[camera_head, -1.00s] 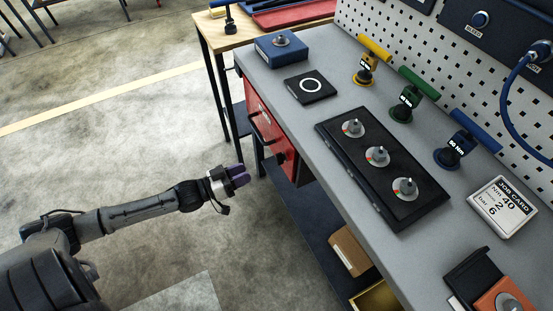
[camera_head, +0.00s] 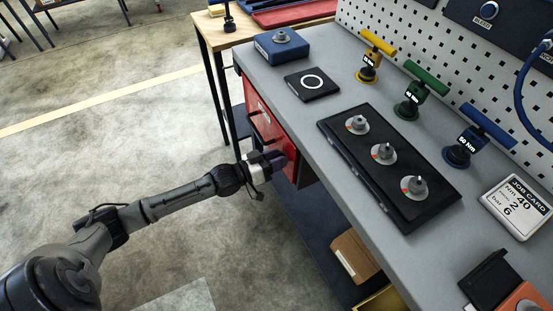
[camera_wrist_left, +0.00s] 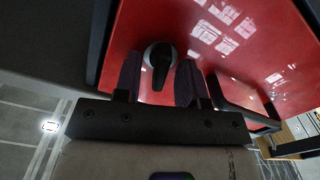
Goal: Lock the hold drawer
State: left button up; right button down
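The hold drawer (camera_head: 265,105) is the red drawer under the grey workbench; its front looks flush with the bench side. In the left wrist view its red front (camera_wrist_left: 230,50) fills the upper part. A dark lock knob with a pale rim (camera_wrist_left: 158,58) is on that front. My left gripper (camera_head: 277,160) is at the drawer's near end. In the left wrist view its two purple fingers (camera_wrist_left: 158,78) stand apart, one on each side of the knob; I see no clear grip on it. My right gripper is not in view.
A black drawer handle (camera_head: 259,130) sticks out beside my left gripper; it also shows in the left wrist view (camera_wrist_left: 245,105). A wooden side table (camera_head: 207,30) stands beyond the bench. A lower shelf holds a cardboard box (camera_head: 352,255). The floor at left is free.

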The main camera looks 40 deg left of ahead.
pick_arm(q)
jog(key=shift+c, duration=0.7)
grip_shut()
jog(key=m+p, duration=0.2)
jog(key=p, duration=0.1)
jog(key=shift+r, duration=0.35)
jog(key=shift+d+f+m+p, duration=0.1)
jog(key=shift+f+m+p, duration=0.15)
jog(key=shift+m+p, duration=0.65)
jog(key=shift+f, duration=0.1)
jog(key=shift+o, duration=0.7)
grip_release()
